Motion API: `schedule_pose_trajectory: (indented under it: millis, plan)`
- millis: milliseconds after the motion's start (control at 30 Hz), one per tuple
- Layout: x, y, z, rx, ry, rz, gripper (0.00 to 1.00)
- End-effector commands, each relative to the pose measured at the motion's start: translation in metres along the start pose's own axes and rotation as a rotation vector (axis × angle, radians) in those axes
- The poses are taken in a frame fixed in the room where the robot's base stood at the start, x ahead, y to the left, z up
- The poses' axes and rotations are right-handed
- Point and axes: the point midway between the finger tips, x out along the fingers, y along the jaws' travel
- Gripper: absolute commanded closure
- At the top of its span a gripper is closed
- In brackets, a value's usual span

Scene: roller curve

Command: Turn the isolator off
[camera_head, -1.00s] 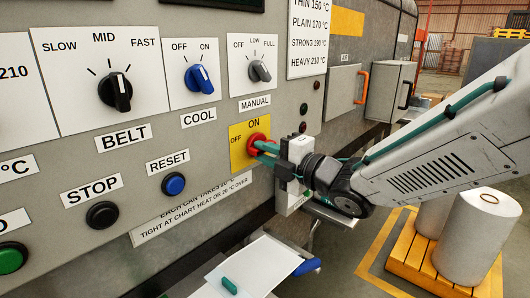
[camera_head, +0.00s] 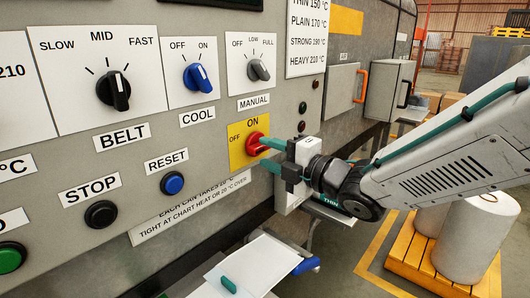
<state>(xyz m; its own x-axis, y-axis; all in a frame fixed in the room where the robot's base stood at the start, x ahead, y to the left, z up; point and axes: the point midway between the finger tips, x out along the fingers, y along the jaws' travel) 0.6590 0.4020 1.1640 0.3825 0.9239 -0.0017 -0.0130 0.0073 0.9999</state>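The isolator is a red rotary knob (camera_head: 256,144) on a yellow plate (camera_head: 237,158), marked ON at the top and OFF at the left. Its grip bar looks slanted or near sideways; the exact angle is hard to tell. My gripper (camera_head: 267,153) is just right of the knob, with its teal fingers apart and pointing at the panel. The upper finger tip overlaps the knob's right edge in view; I cannot tell if it touches. The lower finger is below and right of the knob. Nothing shows between the fingers.
Panel controls stand close by: blue COOL knob (camera_head: 200,78), MANUAL knob (camera_head: 259,69), BELT knob (camera_head: 113,90), blue RESET button (camera_head: 172,183), black STOP button (camera_head: 101,214). A white tray (camera_head: 258,262) sticks out below.

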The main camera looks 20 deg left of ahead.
Motion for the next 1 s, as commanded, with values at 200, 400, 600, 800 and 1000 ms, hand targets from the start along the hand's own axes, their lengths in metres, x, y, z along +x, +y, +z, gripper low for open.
schedule_pose_trajectory:
  millis: [200,400,600,800,1000]
  plan:
    - [-0.039,0.0,0.001,0.0,-0.004,0.001,0.62]
    - [-0.059,0.0,0.001,0.0,-0.003,0.001,0.62]
    - [-0.061,0.0,0.001,0.0,-0.001,0.0,0.62]
    - [-0.061,-0.001,0.002,0.021,-0.005,-0.006,0.62]
    - [-0.072,-0.052,0.035,0.245,-0.208,-0.219,0.62]
